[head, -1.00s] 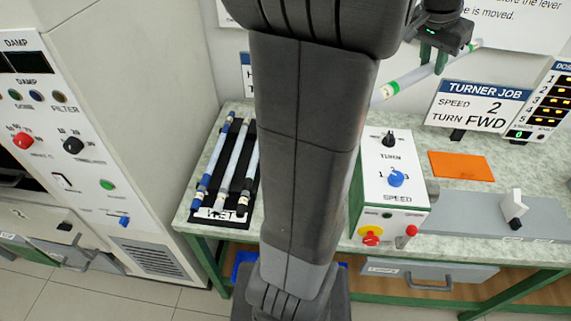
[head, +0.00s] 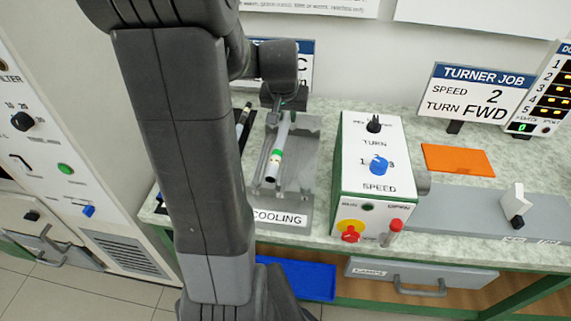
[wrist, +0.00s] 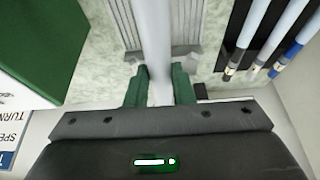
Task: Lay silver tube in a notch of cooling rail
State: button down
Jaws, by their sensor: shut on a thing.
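My gripper (wrist: 159,88) is shut on the silver tube (wrist: 152,35), with its green fingers on either side of it in the wrist view. In the head view the pale tube (head: 284,135), with a green band near its front end, runs front to back over the left part of the grey cooling rail (head: 301,183). The rail, labelled COOLING, also shows beyond the fingers in the wrist view (wrist: 188,35). I cannot tell whether the tube touches a notch or hangs just above. My gripper (head: 285,108) is at the tube's back end, partly hidden in the head view.
The turner box (head: 371,155) with knobs stands close to the right of the rail. A black rack (wrist: 233,60) with several tubes is beside the rail, mostly hidden behind my arm in the head view. An orange plate (head: 458,160) lies farther right. A blue bin (head: 305,281) is below.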

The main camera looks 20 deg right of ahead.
aim_at(284, 130)
jog(key=f, duration=0.9)
jog(key=shift+s+a+f, duration=0.1)
jog(key=shift+s+f, duration=0.05)
jog(key=shift+s, duration=0.15)
jog(key=shift+f+b, duration=0.3)
jog(key=shift+f, duration=1.4)
jog(key=shift+f, duration=0.2)
jog(key=c, duration=1.3)
grip_release()
jog(key=shift+o, duration=0.2)
jog(key=shift+r, duration=0.2)
jog(key=shift+s+r, duration=0.1)
jog(key=shift+r, duration=0.45)
jog(key=v, duration=1.1)
jog(key=shift+s+a+f, duration=0.1)
jog(key=shift+s, duration=0.05)
